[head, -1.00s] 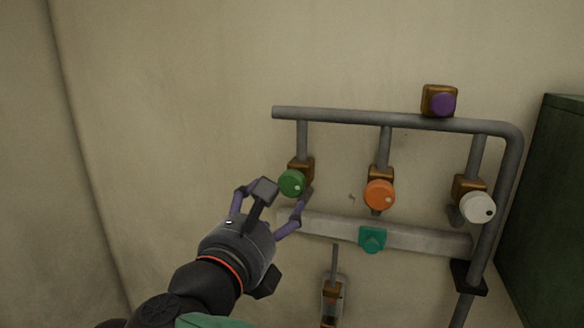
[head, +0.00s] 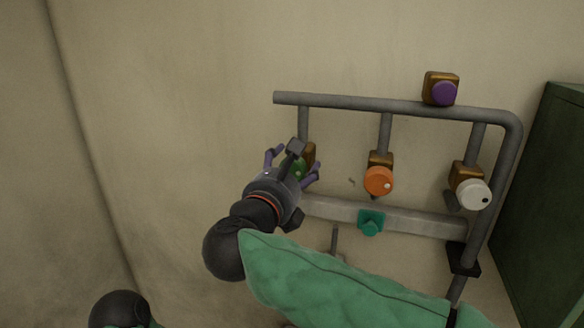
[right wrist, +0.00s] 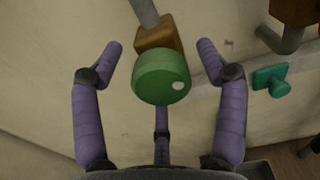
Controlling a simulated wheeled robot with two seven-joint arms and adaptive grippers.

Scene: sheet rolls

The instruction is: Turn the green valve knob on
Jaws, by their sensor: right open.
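The green valve knob (head: 299,169) is on the left end of the pipe frame, mostly hidden behind my right gripper (head: 293,165) in the head view. In the right wrist view, the round green knob (right wrist: 160,80) faces me with a pale dot on its right side, in front of a brown valve body (right wrist: 158,36). My right gripper (right wrist: 160,62) is open. Its purple fingers stand left and right of the knob with gaps, and a third finger lies below it. Contact with the third finger cannot be told. My left gripper is out of view.
An orange knob (head: 379,181) and a white knob (head: 473,195) sit to the right on the grey pipes (head: 390,104). A purple knob (head: 444,93) is on top, and a teal fitting (head: 371,222) is on the lower bar. A dark green cabinet (head: 550,200) stands at right.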

